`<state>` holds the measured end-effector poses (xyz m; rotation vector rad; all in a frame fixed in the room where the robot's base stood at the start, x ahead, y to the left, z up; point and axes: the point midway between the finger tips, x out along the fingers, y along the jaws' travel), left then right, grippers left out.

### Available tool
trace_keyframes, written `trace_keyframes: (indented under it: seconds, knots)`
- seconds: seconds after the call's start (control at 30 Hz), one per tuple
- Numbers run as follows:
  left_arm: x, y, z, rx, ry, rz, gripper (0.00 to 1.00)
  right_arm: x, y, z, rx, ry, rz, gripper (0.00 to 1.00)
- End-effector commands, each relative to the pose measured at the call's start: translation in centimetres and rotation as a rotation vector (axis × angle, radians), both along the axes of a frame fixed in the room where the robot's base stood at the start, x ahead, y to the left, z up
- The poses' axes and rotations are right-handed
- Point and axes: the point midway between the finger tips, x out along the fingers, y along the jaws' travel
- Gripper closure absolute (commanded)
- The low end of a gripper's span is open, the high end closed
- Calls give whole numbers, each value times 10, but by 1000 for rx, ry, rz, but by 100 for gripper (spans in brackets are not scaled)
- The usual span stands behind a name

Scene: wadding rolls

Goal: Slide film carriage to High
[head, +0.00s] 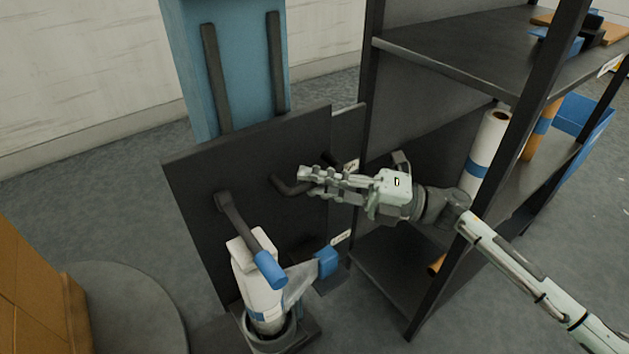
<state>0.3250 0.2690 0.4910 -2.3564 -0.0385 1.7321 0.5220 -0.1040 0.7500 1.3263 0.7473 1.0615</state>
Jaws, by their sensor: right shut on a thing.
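A dark upright panel (190,205) stands in the middle, in front of a blue column (240,75) with two dark rails. A dark bent handle (285,187) sticks out from the panel. My right gripper (308,180) reaches in from the right and is shut on this handle, its fingers partly hiding it. Below, a white film roll (255,285) with a blue band stands in a round holder, with a blue-gripped lever (268,268) in front. Two small white labels show at the panel's right edge, an upper one (351,166) and a lower one (341,237); their text is too small to read surely. My left gripper is not in view.
A dark shelf rack (440,45) stands close on the right, around my right arm. It holds a white roll (492,140) and an orange roll (535,140). A grey round platform (130,310) and an orange-brown box (30,290) are at the lower left.

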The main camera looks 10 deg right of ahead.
Motion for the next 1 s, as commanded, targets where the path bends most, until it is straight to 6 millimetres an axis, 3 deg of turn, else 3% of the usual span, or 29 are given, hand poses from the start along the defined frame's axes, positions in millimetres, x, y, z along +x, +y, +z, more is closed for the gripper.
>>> trace_keyframes:
  seconds: [0.53, 0.57, 0.7, 1.0]
  knots:
    - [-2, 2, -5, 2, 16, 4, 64, 2, -1, 10, 8, -7, -3, 100]
    - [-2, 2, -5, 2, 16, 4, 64, 2, -1, 11, 8, -8, -3, 82]
    - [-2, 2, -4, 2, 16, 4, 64, 2, -1, 10, 6, -7, -4, 65]
    - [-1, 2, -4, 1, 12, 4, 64, 0, -1, 5, 2, -2, -2, 64]
